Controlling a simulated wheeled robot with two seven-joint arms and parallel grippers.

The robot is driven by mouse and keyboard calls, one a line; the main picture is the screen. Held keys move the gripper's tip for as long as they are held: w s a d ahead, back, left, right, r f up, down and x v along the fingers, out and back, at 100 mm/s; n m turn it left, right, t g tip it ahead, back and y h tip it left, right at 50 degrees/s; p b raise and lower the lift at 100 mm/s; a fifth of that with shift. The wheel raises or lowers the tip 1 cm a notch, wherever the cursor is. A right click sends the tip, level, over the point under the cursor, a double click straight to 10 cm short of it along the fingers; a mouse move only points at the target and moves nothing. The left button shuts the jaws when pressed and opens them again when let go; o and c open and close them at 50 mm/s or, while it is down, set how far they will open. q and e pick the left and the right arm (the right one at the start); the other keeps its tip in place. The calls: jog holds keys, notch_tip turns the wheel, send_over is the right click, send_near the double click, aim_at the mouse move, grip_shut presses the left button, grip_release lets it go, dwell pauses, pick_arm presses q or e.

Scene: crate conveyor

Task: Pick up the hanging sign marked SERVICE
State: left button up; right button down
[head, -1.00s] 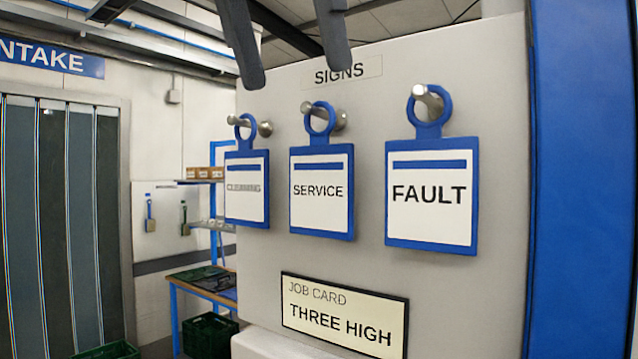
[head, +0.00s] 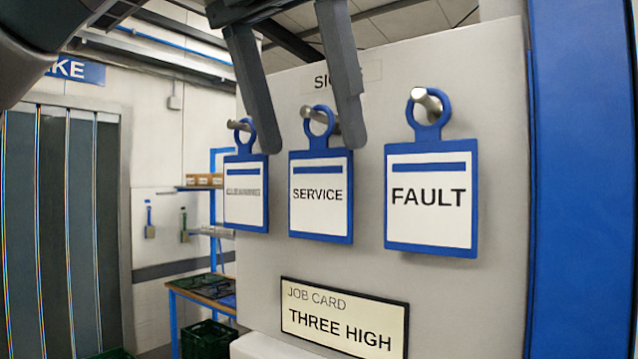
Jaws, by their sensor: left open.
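The SERVICE sign (head: 320,217) is a white card in a blue frame with a blue ring on top. It hangs from a metal peg on the grey panel (head: 440,300), in the middle of three signs. My left gripper (head: 312,145) comes down from above, open and empty. Its two fingers are spread to the left and right of the SERVICE sign's ring, with the tips near the top of the card. I cannot tell whether they touch it. My right gripper is not in view.
The CLEANING sign (head: 245,205) hangs close on the left and the FAULT sign (head: 430,222) on the right, each on its peg. A job card (head: 343,318) reading THREE HIGH is below. A blue post (head: 583,180) stands at the right edge.

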aim_at(316, 162)
pick_arm(q)
jog(key=shift+p+x, duration=0.65)
jog(key=shift+x, duration=0.35)
jog(key=shift+p+x, duration=0.45)
jog(key=shift+x, duration=1)
jog(key=shift+s, duration=0.1)
jog(key=shift+c, duration=0.3)
jog(key=c, duration=0.7)
